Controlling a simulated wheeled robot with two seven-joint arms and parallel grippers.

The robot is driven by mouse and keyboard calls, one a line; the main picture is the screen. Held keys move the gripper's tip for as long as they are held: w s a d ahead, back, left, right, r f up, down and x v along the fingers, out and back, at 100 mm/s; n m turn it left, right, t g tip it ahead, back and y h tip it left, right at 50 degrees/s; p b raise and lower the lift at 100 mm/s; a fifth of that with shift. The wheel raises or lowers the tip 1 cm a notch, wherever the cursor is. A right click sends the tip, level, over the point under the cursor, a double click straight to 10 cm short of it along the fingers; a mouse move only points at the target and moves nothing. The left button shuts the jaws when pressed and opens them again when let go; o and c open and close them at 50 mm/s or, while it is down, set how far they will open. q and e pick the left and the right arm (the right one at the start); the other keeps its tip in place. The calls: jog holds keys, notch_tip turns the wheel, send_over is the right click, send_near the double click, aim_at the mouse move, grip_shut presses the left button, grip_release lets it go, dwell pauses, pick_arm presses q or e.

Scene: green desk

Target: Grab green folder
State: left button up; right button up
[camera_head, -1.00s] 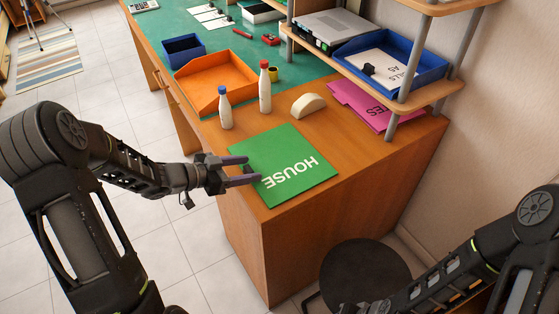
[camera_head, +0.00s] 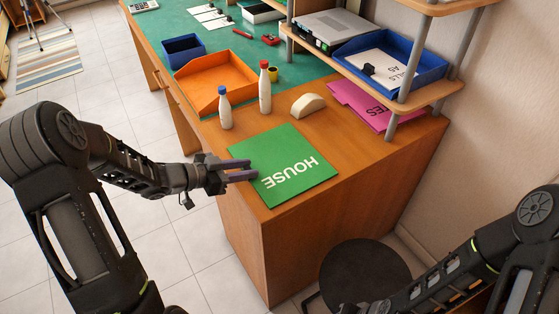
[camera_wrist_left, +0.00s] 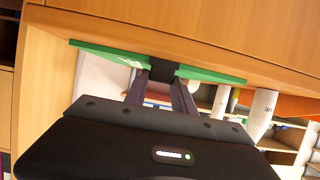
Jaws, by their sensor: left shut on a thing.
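The green folder (camera_head: 292,177) marked HOUSE lies flat on the bare wooden end of the desk (camera_head: 350,150). My left gripper (camera_head: 247,169) is at the folder's left edge, shut on it. In the left wrist view the folder (camera_wrist_left: 215,75) shows edge-on as a thin green strip, with the fingertips (camera_wrist_left: 162,74) closed on its edge. My right arm (camera_head: 455,265) is at the lower right; its gripper is not clearly visible.
A cream half-round object (camera_head: 308,105), an orange tray (camera_head: 203,95) and a pink folder (camera_head: 358,104) are near. A dark stool (camera_head: 365,275) stands below the desk's end.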

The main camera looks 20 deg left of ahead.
pick_arm(q)
grip_shut()
notch_tip(320, 180, up, 10)
jog(key=p, duration=0.1)
jog(key=shift+p, duration=0.35)
dwell(0.6)
